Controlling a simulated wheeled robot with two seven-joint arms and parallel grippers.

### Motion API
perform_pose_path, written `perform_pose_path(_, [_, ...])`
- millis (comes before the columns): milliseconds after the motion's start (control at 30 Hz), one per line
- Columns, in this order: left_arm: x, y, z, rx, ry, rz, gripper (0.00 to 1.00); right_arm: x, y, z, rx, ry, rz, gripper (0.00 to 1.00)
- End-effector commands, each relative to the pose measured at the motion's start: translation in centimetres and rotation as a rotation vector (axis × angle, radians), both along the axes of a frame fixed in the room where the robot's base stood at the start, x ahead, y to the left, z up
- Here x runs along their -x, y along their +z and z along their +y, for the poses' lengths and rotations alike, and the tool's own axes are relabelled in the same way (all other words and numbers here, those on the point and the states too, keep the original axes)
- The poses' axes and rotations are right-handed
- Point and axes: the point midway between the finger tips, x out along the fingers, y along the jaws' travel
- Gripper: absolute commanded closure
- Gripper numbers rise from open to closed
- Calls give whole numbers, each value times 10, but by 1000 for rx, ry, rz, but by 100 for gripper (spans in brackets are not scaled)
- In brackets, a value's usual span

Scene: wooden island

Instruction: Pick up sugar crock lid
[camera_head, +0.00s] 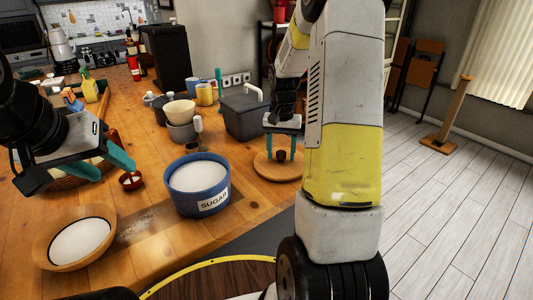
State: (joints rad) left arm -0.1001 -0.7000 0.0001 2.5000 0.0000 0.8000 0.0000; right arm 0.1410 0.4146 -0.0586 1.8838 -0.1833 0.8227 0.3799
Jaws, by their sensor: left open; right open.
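The sugar crock lid (264,171) is a round wooden disc with a dark knob, lying on the wooden counter to the right of the crock. The blue crock (185,203), labelled SUGAR, stands uncovered with white sugar inside. My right gripper (281,151) is open and points down over the lid, with one teal finger on each side of the knob. Whether the fingers touch the knob cannot be told.
A wooden bowl (45,249) of white powder sits at the front left. A grey lidded box (243,119), stacked bowls (181,130) and mugs (206,94) stand behind the crock. My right arm hides the counter's right part.

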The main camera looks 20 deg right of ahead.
Motion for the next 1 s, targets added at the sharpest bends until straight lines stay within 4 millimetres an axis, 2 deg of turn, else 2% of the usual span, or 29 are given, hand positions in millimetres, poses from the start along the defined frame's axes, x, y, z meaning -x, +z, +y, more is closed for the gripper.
perform_pose_path(267, [0,0,0,0,0,0,49,0,-4,0,0,0,-2,45])
perform_pose_path(500, [0,0,0,0,0,0,49,0,-4,0,0,0,-2,92])
perform_pose_path(567, [0,0,0,0,0,0,49,0,-4,0,0,1,-2,100])
perform_pose_path(1000, [0,0,0,0,0,0,49,-1,-2,0,0,1,-2,100])
